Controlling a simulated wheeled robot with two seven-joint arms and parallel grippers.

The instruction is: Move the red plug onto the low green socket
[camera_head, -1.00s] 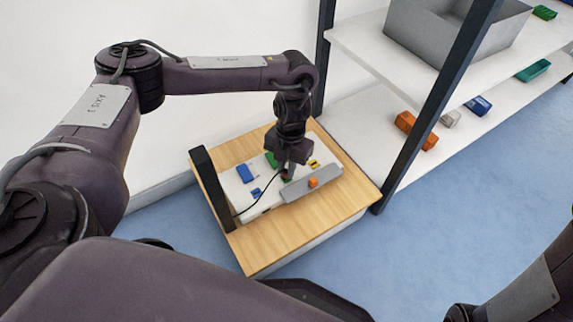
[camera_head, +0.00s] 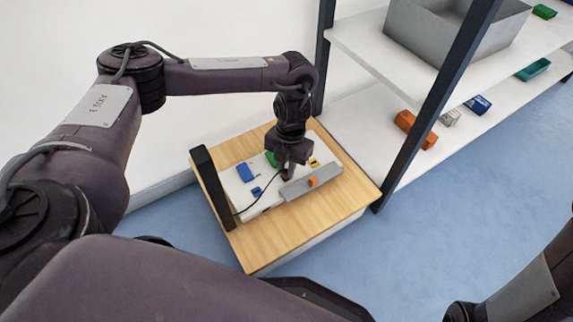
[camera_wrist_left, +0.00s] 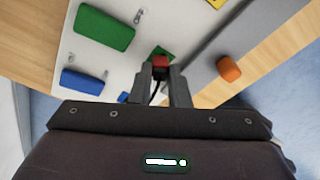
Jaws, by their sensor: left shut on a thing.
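My left gripper (camera_head: 287,174) is shut on the red plug (camera_wrist_left: 160,62), low over the white board (camera_head: 264,203). The plug shows between the fingertips in the left wrist view, with a black cable running from it. The low green socket (camera_wrist_left: 167,51) is a flat green patch at the plug's tip, partly covered by plug and fingers. I cannot tell whether the plug touches it or hangs just above. A taller green block (camera_wrist_left: 105,28) stands beside it, seen also in the head view (camera_head: 271,158). My right gripper is not in view.
A tall blue block (camera_head: 245,172), a low blue piece (camera_head: 256,191) and a yellow piece (camera_head: 314,162) sit on the board. A black post (camera_head: 210,190) stands left; a shelf upright (camera_head: 430,110) stands right.

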